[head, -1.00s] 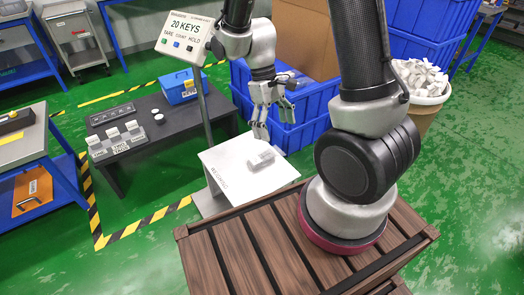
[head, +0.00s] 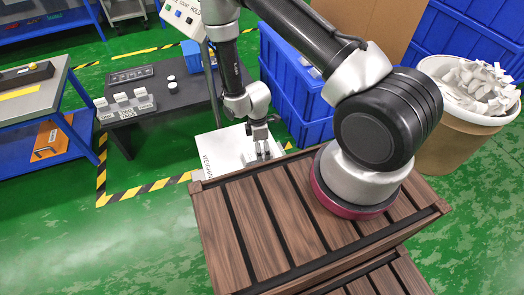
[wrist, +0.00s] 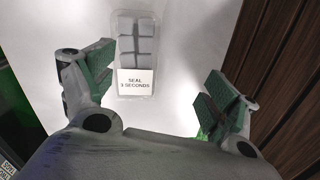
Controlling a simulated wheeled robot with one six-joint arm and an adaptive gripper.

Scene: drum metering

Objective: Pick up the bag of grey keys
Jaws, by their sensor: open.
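The bag of grey keys (wrist: 135,40) is a clear pack of grey key blocks in two columns, with a white label reading "SEAL 3 SECONDS". It lies on a white plate (wrist: 185,30). My gripper (wrist: 158,85) is open over the plate, its green-padded fingers wide apart. In the wrist view the bag is between the fingers' lines but nearer the left finger and mostly beyond the tips. In the head view my gripper (head: 262,152) is low over the white plate (head: 212,148), and its fingers largely hide the bag.
A brown slatted wooden crate top (head: 285,225) stands close in front of the plate. Blue crates (head: 300,85) stand behind my gripper. A tub of white pieces (head: 470,95) stands at right.

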